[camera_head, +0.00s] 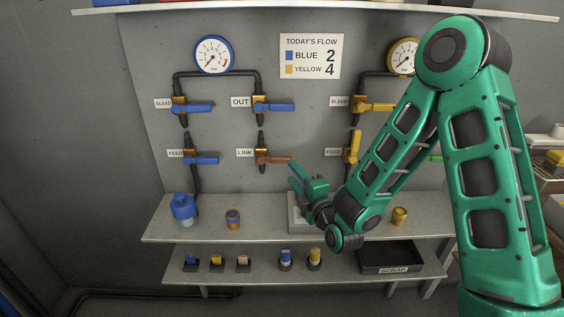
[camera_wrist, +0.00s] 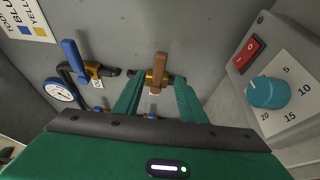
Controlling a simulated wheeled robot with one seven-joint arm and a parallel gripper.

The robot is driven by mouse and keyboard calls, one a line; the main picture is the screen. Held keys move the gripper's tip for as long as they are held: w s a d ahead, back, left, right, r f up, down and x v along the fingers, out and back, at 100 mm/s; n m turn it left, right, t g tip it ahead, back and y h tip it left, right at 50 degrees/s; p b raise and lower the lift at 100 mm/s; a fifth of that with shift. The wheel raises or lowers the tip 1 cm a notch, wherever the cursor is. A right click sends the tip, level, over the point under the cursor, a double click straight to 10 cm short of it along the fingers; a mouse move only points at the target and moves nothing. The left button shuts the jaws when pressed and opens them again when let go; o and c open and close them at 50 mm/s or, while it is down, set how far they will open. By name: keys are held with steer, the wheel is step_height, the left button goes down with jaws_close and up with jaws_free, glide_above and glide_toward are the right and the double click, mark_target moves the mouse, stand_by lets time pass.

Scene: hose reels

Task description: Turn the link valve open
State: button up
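The link valve has a brown lever (camera_head: 275,160) on a brass body, beside the LINK label (camera_head: 245,153). In the head view the lever points right, across the vertical pipe. My gripper (camera_head: 292,172) is at the lever's right end, its fingers reaching toward the wall. In the wrist view the lever (camera_wrist: 158,68) appears between the two green fingertips (camera_wrist: 158,80), with a visible gap on both sides. The fingers are open; I cannot tell whether either touches the lever. The valve's body is partly visible beyond the fingers.
Blue OUT lever (camera_head: 280,107) is above, blue FEED lever (camera_head: 207,160) to the left, and yellow FEED lever (camera_head: 353,147) to the right. A box with a red switch (camera_wrist: 249,48) and teal knob (camera_wrist: 268,92) is close by. A shelf (camera_head: 265,231) is below.

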mark_target(284, 162)
steer(key=x, duration=0.6)
steer(key=shift+w+a, duration=0.15)
steer(key=shift+w, duration=0.25)
steer(key=shift+x, duration=1.35)
jaws_close()
